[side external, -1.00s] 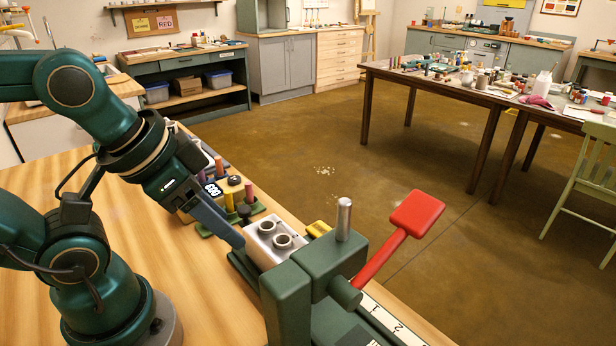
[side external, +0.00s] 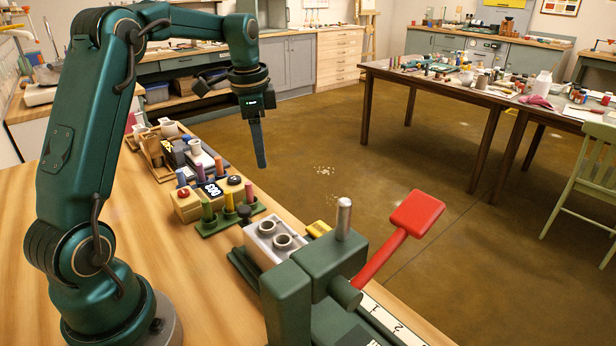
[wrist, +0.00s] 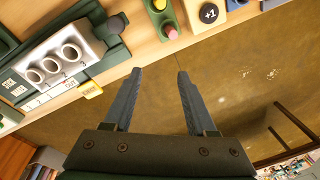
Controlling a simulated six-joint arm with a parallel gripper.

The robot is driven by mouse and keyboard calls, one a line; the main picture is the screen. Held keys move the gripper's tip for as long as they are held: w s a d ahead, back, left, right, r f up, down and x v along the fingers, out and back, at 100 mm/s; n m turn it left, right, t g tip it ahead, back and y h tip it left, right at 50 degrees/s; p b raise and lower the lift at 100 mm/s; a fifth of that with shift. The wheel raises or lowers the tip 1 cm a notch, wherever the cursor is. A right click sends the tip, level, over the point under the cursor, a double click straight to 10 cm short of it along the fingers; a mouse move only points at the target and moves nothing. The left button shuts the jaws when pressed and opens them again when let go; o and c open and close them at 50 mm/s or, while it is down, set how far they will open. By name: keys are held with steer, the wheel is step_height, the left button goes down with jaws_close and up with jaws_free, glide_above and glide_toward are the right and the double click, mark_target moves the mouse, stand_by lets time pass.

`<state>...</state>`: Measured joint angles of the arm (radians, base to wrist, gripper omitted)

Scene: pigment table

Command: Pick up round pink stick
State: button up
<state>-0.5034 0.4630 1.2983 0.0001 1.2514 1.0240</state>
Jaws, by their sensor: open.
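A round pink stick (side external: 249,193) stands upright at the right end of a green rack (side external: 215,229), beside a yellow stick (side external: 228,201) and a green stick (side external: 207,210). In the wrist view a pink stick end (wrist: 171,31) shows near the top middle, below a yellow stick (wrist: 160,4). My gripper (side external: 262,165) points down, raised above the level of the rack and further back in the side view. In the wrist view my gripper (wrist: 160,71) is open, with nothing between its fingers. The pink stick lies beyond the fingertips there.
A metal block with holes (side external: 272,247) and a green press with a red lever (side external: 417,213) stand at the front right. A tan block with buttons (side external: 187,207) sits behind the rack, near a second rack of sticks. Open wooden tabletop (side external: 190,275) lies in front.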

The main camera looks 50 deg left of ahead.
mark_target(248, 183)
steer(key=shift+n+g+h, duration=0.3)
steer(key=shift+n+g, duration=0.3)
steer(key=shift+n, duration=0.1)
steer(key=a+f, duration=0.1)
steer(key=f, duration=0.1)
steer(key=s+a+f, duration=0.1)
steer(key=f, duration=0.1)
steer(key=a+f, duration=0.2)
steer(key=shift+s, duration=0.15)
steer(key=shift+f, duration=2.35)
jaws_close()
